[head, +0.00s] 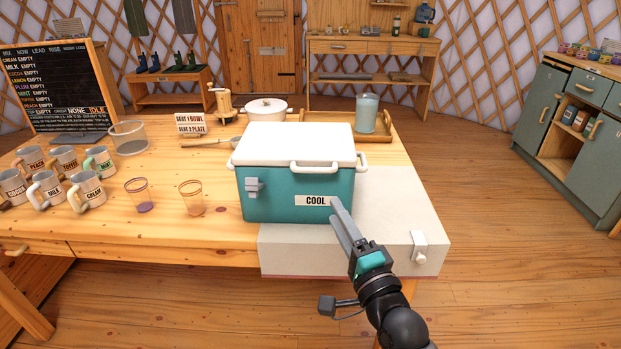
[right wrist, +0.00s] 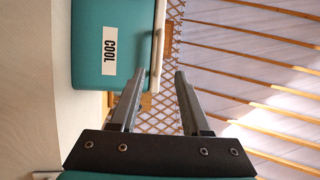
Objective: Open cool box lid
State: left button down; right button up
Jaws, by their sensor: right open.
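A grey latch (head: 255,188) is at the front left. My right gripper (head: 338,208) is in front of the box's right front, below the lid handle. In the right wrist view, the open right gripper (right wrist: 160,72) has the white lid handle (right wrist: 156,72) showing between its fingers; contact cannot be told. My left gripper is out of view.
Several labelled mugs (head: 46,187) and two clear glasses (head: 193,198) stand left of the box. A white pot (head: 266,110) and a tray (head: 345,118) with a blue-grey jar (head: 366,113) are behind it. The floor to the right is clear.

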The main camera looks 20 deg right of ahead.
aim_at(313, 172)
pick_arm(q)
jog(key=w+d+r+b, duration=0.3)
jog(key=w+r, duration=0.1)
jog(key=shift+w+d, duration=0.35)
pick_arm(e)
jog(key=shift+w+a+r, duration=0.2)
jog(key=shift+w+r, duration=0.15)
jog(key=shift+w, duration=1.7)
jog(key=shift+w+a+r, duration=0.25)
jog(key=shift+w+r, duration=0.1)
jog(key=shift+w, duration=1.75)
jog(key=shift+w+a+r, duration=0.2)
jog(key=shift+w+r, duration=0.15)
jog(key=shift+w, duration=1.7)
grip_shut()
